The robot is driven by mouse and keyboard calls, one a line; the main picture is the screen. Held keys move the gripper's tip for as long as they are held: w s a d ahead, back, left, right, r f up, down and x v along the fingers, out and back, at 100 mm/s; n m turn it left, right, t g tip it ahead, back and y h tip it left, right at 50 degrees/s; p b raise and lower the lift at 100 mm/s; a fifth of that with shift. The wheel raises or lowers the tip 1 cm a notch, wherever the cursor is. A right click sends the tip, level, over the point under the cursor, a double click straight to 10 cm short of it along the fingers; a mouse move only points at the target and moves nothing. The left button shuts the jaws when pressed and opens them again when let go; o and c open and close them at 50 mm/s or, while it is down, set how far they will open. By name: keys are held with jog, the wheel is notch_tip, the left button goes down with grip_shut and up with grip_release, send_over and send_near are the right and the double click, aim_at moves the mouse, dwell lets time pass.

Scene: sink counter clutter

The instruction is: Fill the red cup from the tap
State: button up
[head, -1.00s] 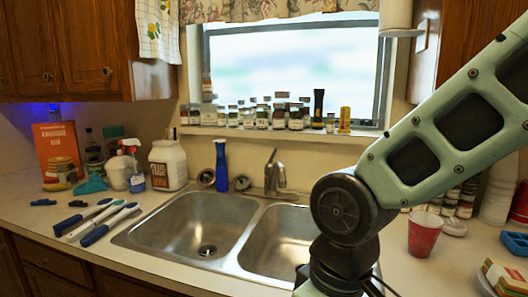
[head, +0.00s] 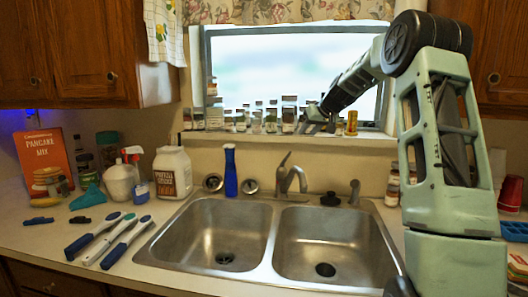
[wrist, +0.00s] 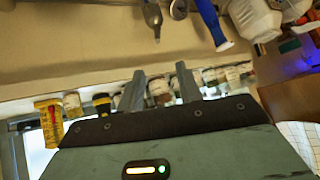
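No whole view of the red cup on the counter right of the sink shows now; my arm covers that spot in the head view. A red cup-like item (head: 510,193) shows at the far right edge. The grey tap (head: 291,176) stands behind the double sink (head: 215,212), and what looks like it shows in the wrist view (wrist: 152,16). My gripper (head: 312,119) is up at the window sill among small jars, behind and above the tap. In the wrist view its two fingers (wrist: 160,69) are apart, with jars beyond them and nothing visibly held.
Jars (head: 289,114) and a yellow container (head: 352,123) line the sill; a dark flashlight (wrist: 102,103) is beside my fingers. Brushes (head: 110,243) lie on the left counter. The sink basins are empty.

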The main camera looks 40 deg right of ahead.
aim_at(290, 153)
jog(key=p+x, duration=0.2)
jog(key=x, duration=0.3)
jog(key=p+x, duration=0.2)
jog(key=x, duration=0.4)
jog(key=p+x, duration=0.2)
jog(key=x, duration=0.4)
jog(key=shift+w+d, duration=0.15)
jog(key=shift+d, duration=0.2)
